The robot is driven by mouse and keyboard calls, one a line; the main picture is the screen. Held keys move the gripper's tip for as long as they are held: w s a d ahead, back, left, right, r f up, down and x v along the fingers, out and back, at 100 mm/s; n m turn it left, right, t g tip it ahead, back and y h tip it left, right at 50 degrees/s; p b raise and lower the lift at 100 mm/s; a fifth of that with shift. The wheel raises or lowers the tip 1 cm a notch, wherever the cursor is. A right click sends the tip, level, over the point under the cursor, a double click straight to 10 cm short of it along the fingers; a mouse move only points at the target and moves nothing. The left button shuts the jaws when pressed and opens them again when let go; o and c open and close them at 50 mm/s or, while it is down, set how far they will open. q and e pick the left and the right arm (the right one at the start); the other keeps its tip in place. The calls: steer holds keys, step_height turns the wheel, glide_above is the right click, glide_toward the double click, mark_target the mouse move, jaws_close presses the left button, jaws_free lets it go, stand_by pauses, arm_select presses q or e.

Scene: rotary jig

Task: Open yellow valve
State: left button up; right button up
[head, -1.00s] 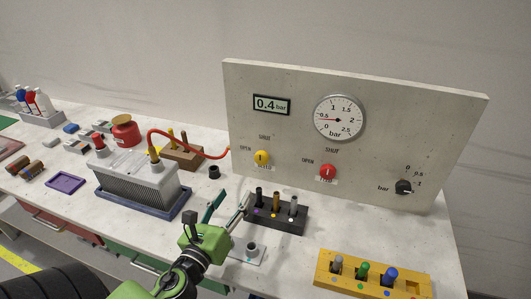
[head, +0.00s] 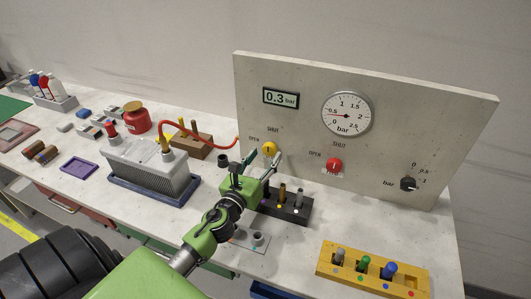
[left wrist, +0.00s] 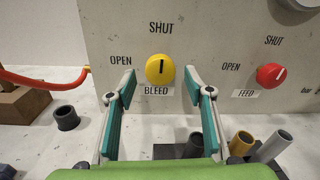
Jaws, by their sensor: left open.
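The yellow valve (head: 269,149) is a round knob on the upright grey panel (head: 300,75). In the left wrist view the yellow valve (left wrist: 160,70) is labelled BLEED, with OPEN to its left and SHUT above. Its dark mark is vertical and lines up with SHUT. My left gripper (head: 264,160) is open and empty just in front of the valve. In the left wrist view the fingers (left wrist: 158,84) stand to either side of the knob, apart from it. My right gripper is not in view.
A red FEED valve (head: 334,165) is to the right, its mark tilted. The display (head: 281,98) reads 0.3 bar. A dark block with several pegs (head: 296,213) stands below the panel. A red hose (head: 205,133) runs to the panel's left edge.

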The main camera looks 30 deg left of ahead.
arm_select(q)
steer(key=shift+w+a, duration=0.15)
steer(key=shift+w, duration=0.6)
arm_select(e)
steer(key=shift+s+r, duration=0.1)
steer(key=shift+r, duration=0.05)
arm_select(q)
steer(key=shift+c, duration=0.3)
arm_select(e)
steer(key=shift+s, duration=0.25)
arm_select(q)
steer(key=c, duration=1)
steer(key=shift+c, duration=0.2)
